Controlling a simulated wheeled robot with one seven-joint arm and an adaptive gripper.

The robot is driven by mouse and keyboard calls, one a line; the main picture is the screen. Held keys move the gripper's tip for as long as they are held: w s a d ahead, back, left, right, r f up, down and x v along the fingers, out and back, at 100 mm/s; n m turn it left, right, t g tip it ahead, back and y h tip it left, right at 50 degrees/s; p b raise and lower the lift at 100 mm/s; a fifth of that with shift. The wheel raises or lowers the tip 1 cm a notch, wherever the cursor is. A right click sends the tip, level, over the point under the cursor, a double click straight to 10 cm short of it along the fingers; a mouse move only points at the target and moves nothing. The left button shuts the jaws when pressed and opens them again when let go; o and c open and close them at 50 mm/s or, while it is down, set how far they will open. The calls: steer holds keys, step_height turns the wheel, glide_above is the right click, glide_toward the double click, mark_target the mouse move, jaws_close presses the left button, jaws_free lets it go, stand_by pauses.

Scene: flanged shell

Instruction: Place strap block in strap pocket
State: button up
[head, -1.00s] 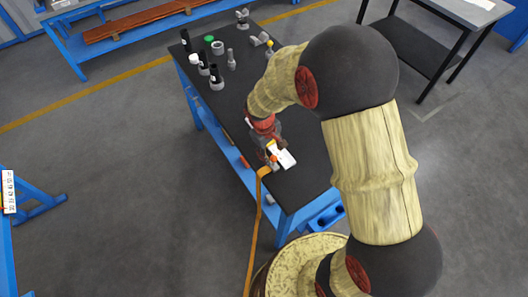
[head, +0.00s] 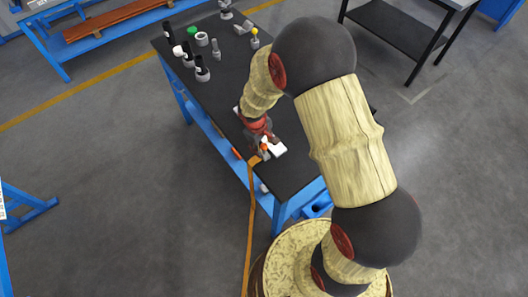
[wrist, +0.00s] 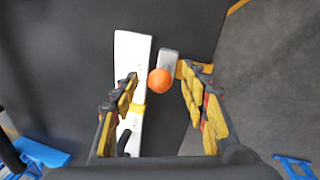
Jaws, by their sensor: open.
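My gripper (wrist: 163,78) is open, with its yellow-padded fingers pointing down at the dark table top. Between the fingers, in the wrist view, is an orange ball-shaped piece (wrist: 160,82) at the end of a small grey block (wrist: 169,60). I cannot tell whether the fingers touch it. In the head view my gripper (head: 262,140) is beside the white piece (head: 278,148). I cannot tell which part is the strap block, or make out the strap pocket.
The dark table (head: 292,172) has a blue frame. Several bottles and small parts stand at its far end, including a black and white bottle (head: 202,72) and a grey one (head: 216,49). The middle is mostly clear.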

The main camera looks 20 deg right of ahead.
steer(key=shift+r, duration=0.1)
steer(key=shift+c, duration=0.5)
jaws_close()
stand_by(0.3)
